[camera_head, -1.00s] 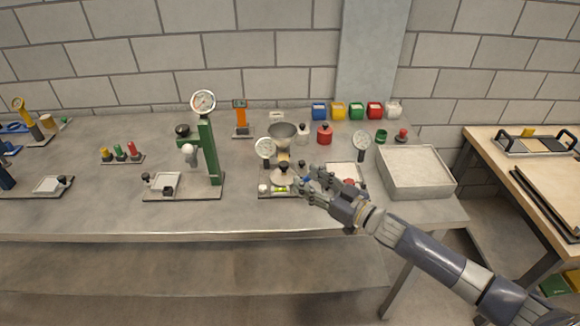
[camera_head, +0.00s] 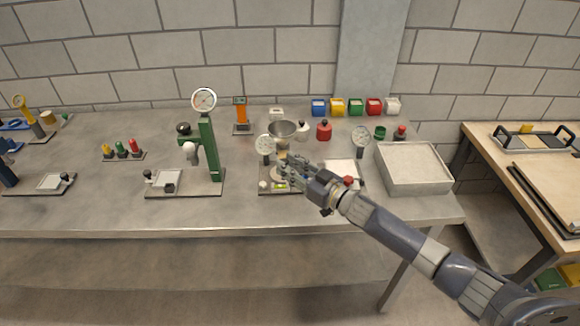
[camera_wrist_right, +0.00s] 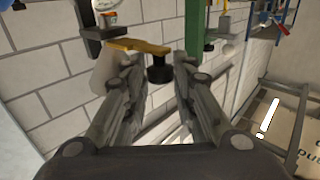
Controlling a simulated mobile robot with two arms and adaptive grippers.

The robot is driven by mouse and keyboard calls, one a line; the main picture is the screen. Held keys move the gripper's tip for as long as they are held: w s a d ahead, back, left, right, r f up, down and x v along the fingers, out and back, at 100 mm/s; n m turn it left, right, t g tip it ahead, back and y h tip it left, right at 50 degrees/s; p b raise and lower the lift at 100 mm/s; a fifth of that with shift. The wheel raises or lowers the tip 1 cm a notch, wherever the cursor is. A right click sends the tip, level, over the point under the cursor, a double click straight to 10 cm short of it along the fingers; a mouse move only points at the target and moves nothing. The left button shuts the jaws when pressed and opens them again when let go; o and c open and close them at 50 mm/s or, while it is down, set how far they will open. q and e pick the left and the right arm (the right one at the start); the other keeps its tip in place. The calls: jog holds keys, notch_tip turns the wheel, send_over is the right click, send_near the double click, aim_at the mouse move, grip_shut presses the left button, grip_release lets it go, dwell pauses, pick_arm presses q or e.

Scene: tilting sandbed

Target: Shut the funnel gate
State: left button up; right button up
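The funnel (camera_head: 282,128) is a grey metal bowl on a stand at the middle of the bench. In the right wrist view a flat yellow lever (camera_wrist_right: 137,45) ends in a black knob (camera_wrist_right: 160,69); it looks like the gate's handle. My right gripper (camera_head: 288,163) is below the funnel in the head view and hides part of the stand. In the right wrist view the right gripper (camera_wrist_right: 157,60) is open, its fingers on either side of the black knob. I cannot tell whether they touch it. The gate itself is hidden in the head view. My left gripper is not in view.
A round dial (camera_head: 265,144) stands just left of the funnel, and another dial (camera_head: 360,136) stands to the right. A green column press (camera_head: 209,150) is further left. A grey sand tray (camera_head: 413,184) is at the right. The front bench edge is clear.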

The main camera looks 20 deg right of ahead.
grip_shut()
jog(key=w+b, duration=0.1)
jog(key=w, duration=0.1)
jog(key=w+d+b, duration=0.1)
jog(key=w, duration=0.1)
jog(key=shift+d+r, duration=0.1)
jog(key=shift+r, duration=0.05)
